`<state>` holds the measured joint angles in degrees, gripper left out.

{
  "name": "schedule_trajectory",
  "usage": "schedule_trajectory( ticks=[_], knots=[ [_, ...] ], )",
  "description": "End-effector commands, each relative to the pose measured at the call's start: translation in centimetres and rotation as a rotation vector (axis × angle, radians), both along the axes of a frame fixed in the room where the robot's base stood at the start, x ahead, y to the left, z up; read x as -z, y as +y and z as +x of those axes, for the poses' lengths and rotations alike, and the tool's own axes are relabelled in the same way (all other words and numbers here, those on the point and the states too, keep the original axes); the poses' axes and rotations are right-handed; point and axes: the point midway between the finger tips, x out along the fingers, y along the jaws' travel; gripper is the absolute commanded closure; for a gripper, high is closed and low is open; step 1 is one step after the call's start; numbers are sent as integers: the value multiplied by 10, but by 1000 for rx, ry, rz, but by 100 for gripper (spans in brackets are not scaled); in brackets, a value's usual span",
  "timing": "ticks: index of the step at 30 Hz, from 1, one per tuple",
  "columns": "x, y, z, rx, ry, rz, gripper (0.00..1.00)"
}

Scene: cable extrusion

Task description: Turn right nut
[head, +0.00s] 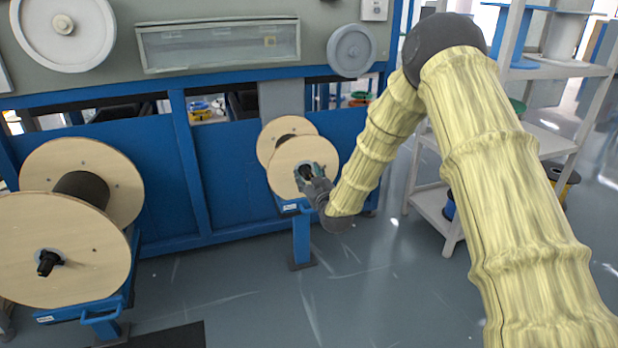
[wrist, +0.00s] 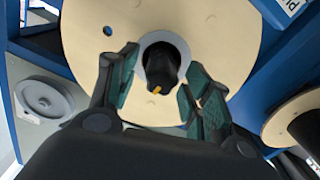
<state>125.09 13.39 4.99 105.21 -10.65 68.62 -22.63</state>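The right nut (wrist: 163,66) is a black knob with a small orange mark, set in a grey hub at the centre of the small wooden spool (wrist: 222,38). In the head view that spool (head: 283,178) stands on a blue post, and my gripper (head: 307,173) is at its face. In the wrist view my gripper (wrist: 161,84) is open, with one green-padded finger on each side of the nut. Gaps show between both pads and the nut. In the head view the fingers mostly hide the nut.
A larger wooden spool (head: 60,225) with its own black nut (head: 47,262) stands at the left. The blue machine frame (head: 235,175) is behind the spools. A grey shelf unit (head: 550,145) stands at the right.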

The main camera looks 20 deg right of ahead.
Motion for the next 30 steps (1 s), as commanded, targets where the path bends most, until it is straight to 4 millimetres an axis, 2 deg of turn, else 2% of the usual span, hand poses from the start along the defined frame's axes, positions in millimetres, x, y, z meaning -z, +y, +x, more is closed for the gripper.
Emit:
schedule_trajectory(
  ticks=[1, 7, 30],
  knots=[
    [0, 0, 0, 0, 0, 0, 60],
    [0, 0, 0, 0, 0, 0, 96],
    [1, 0, 0, 1, -2, -79, 96]
  ],
)
